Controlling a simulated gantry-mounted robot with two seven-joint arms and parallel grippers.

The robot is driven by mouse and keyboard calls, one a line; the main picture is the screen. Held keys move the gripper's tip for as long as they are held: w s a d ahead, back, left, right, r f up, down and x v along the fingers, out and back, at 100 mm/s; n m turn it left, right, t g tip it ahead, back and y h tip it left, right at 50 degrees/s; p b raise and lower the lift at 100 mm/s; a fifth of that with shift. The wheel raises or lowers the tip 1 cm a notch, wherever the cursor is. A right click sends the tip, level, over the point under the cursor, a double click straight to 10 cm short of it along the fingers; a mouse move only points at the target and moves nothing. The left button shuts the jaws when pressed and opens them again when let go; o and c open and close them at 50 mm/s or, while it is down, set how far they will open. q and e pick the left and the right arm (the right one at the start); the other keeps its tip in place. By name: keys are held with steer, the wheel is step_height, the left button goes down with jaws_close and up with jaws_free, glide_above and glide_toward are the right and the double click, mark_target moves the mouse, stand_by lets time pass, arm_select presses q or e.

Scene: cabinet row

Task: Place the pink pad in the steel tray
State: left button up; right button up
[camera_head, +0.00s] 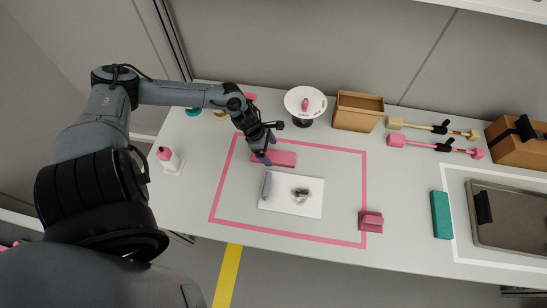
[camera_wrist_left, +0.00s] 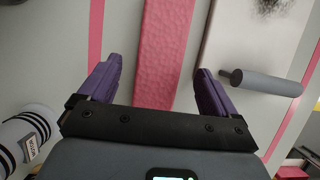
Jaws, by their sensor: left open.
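The pink pad (camera_head: 284,160) is a flat, long, textured bar lying on the table inside the pink outline; it also shows in the left wrist view (camera_wrist_left: 162,45). My left gripper (camera_head: 265,158) is over the left end of the pad. In the left wrist view its purple fingers stand apart, one to each side of the pad, with gaps between. It is open and holds nothing. The steel tray (camera_head: 515,222) lies at the far right inside a white outline, with a black handle or clip on its left edge. My right gripper is not in view.
Just in front of the pad lies a white board (camera_head: 285,207) with a grey-handled item. A pink block (camera_head: 371,220) sits at the outline's corner. A teal pad (camera_head: 441,216) lies left of the tray. A cardboard box (camera_head: 357,111) and round white stand (camera_head: 305,95) are behind.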

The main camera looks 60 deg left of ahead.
mark_target(274, 157)
arm_select(q)
steer(key=shift+x, duration=1.4)
steer(key=c, duration=1.2)
steer(key=shift+r, duration=0.1)
